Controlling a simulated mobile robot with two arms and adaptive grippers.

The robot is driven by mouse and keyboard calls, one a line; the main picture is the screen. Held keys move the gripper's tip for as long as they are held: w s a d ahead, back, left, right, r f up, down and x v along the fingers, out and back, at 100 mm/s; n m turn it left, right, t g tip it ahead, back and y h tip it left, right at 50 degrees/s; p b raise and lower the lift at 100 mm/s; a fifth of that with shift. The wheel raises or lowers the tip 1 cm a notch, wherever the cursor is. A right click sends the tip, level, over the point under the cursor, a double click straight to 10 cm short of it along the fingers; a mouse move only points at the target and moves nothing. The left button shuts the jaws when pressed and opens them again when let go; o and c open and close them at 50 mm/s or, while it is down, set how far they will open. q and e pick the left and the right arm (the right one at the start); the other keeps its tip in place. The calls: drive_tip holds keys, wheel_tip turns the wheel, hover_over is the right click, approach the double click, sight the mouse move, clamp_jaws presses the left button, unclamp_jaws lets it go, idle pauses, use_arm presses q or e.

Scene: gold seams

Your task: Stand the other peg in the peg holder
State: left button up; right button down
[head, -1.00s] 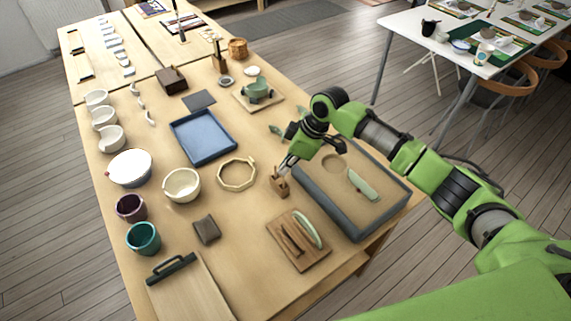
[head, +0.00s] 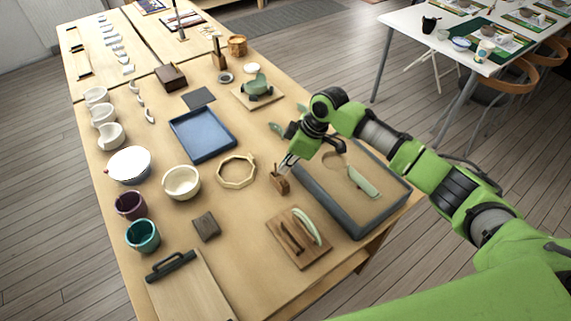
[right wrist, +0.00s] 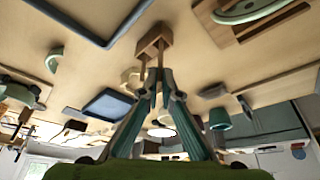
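The peg holder (head: 280,185) is a small wooden block on the table, left of the grey-rimmed sand tray. My right gripper (head: 287,162) is just above the holder. In the right wrist view its fingers (right wrist: 159,84) converge closely on that peg. My left gripper is not in view.
The sand tray (head: 313,199) stands close to the right of the holder. A wooden board (head: 286,252) with tools lies in front, a wooden ring (head: 237,171) to the left. A blue tray (head: 202,136) and bowls stand farther left. Bare table lies between the holder and the dark block (head: 206,226).

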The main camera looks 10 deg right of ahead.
drive_tip(key=shift+f+b, duration=0.35)
drive_tip(key=shift+f, duration=0.75)
idle(0.7)
drive_tip(key=c, duration=1.7)
unclamp_jaws()
drive_tip(key=shift+r, duration=0.15)
wheel_tip(320, 180, up, 6)
drive_tip(key=p, duration=0.5)
drive_tip(key=shift+p, duration=0.3)
